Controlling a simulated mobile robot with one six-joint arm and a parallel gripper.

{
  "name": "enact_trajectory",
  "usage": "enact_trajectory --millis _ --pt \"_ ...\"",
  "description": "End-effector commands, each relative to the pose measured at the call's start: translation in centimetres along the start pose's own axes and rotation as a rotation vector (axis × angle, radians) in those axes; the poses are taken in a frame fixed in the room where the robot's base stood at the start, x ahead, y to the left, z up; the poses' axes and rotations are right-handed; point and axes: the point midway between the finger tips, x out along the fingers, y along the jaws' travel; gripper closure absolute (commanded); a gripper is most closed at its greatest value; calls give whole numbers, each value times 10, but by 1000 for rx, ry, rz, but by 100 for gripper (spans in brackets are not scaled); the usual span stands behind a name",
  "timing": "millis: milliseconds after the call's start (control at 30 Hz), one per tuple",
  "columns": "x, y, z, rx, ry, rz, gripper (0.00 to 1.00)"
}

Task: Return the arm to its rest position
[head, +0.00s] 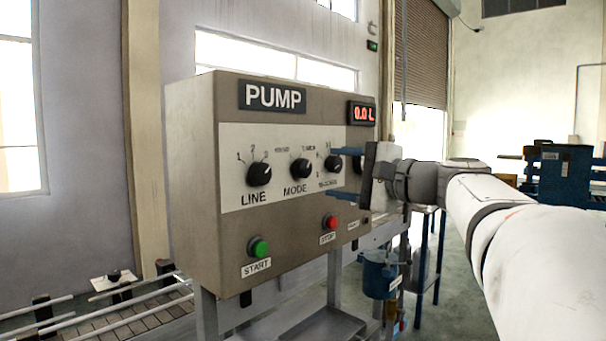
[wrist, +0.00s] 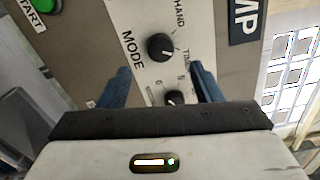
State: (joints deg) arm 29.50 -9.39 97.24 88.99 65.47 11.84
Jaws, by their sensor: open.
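My gripper (head: 346,173) is at the right part of the pump control box (head: 215,235), in front of the third knob (head: 332,163). Its two blue fingers are apart, one above and one below that knob. In the wrist view, the fingers of my gripper (wrist: 160,85) stand on both sides of the third knob (wrist: 174,97), with nothing clearly held. I cannot tell whether the fingers touch the panel. My white arm (head: 540,260) reaches in from the right.
The box also has the LINE knob (head: 259,173), MODE knob (head: 300,168), green START button (head: 259,247) and red STOP button (head: 330,222). The display (head: 363,113) appears to read 0.0 L. A conveyor (head: 120,315) is lower left. Blue equipment (head: 563,175) stands at right.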

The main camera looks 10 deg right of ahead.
Motion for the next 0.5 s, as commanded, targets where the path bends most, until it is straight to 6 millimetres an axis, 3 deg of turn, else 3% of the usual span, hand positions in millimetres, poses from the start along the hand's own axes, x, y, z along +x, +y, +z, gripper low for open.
enact_trajectory --millis 233,333,433,500 --pt "0 0 0 0 0 2 41" --pt "3 12 4 -9 0 40 41" --pt "9 46 16 -42 -4 156 41" --pt "11 84 30 -89 -14 284 41"
